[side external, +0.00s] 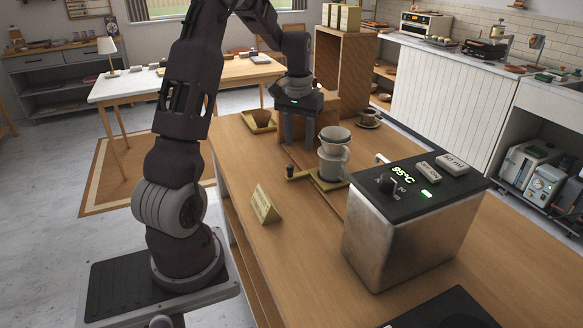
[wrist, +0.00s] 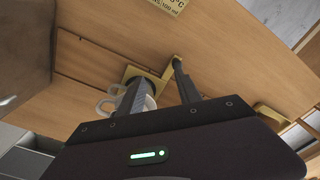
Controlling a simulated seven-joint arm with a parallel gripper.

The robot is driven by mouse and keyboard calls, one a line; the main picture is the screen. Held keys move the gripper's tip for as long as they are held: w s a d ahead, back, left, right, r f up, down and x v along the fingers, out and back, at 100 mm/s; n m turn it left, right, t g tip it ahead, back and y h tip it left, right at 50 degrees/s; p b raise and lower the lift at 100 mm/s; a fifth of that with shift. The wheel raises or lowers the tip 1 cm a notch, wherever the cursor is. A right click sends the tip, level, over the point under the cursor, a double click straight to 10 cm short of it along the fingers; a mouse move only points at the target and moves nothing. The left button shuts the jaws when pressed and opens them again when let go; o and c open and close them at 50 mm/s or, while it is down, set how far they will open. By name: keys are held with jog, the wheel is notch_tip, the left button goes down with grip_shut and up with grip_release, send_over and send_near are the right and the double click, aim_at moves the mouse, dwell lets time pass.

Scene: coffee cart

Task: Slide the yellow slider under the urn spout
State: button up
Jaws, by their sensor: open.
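The yellow slider (side external: 327,184) is a flat plate on the wooden counter, with a side arm ending in a dark upright knob (side external: 290,172). A grey-white mug with a dripper (side external: 333,158) stands on it. The slider also shows in the wrist view (wrist: 136,72), partly hidden by my finger. The metal urn (side external: 405,235) stands to the right, nearer the side camera; its spout (side external: 382,158) sticks out toward the slider side, apart from the mug. My gripper (side external: 299,143) is open and empty, pointing down above the counter just behind the knob in the side view.
A small yellow sign (side external: 265,205) stands on the counter left of the urn. A yellow open tray (side external: 259,121) and a wooden shelf box (side external: 343,75) are behind, with a dark cup on a saucer (side external: 368,118). The counter between sign and urn is clear.

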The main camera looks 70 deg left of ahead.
send_over(290, 166)
jog(key=shift+n, duration=0.4)
notch_tip(290, 166, down, 4)
jog(key=shift+f, duration=0.1)
notch_tip(290, 166, down, 7)
jog(key=shift+r, duration=0.1)
grip_shut()
dwell(0.7)
